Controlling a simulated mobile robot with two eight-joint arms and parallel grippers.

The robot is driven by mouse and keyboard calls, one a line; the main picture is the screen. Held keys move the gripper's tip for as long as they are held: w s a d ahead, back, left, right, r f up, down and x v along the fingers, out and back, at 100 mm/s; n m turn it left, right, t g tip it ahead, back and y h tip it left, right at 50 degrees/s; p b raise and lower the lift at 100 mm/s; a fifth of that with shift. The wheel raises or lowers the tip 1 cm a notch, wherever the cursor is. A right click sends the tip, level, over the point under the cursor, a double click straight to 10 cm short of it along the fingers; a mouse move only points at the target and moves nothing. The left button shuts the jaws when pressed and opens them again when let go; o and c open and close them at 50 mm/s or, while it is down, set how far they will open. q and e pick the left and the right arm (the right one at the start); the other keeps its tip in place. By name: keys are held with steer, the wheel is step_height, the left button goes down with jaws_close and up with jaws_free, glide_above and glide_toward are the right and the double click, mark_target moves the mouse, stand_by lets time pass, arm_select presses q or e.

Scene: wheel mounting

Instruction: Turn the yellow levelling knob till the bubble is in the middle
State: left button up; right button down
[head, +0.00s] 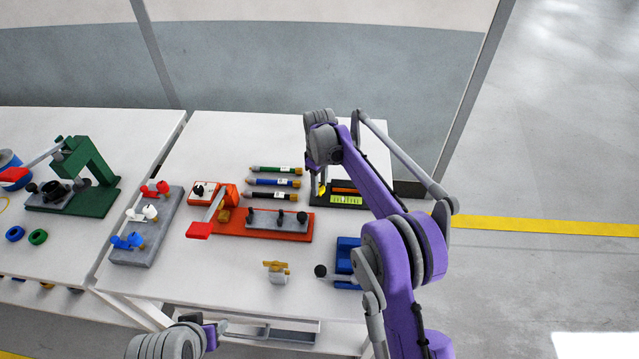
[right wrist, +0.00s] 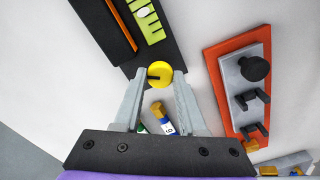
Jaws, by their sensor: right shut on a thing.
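The yellow levelling knob (right wrist: 159,75) is round with a dark mark on its face. It sits at the end of a black levelling base (right wrist: 121,42). My right gripper (right wrist: 160,77) has its two fingers on either side of the knob and is shut on it. The yellow-green vial (right wrist: 147,18) lies on the base just beyond the knob. It also shows in the head view (head: 346,200), with dark lines across it.
Several marker-like pens (head: 274,182) lie left of the levelling base. An orange fixture (head: 229,222) with a grey block and black knobs is nearby. A blue fixture (head: 347,262) stands at the table's front right. A brass-topped valve (head: 277,271) stands on clear white table.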

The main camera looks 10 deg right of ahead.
steer(key=m, duration=0.4)
steer(key=shift+m, duration=2.3)
steer(key=shift+c, duration=2.4)
jaws_free()
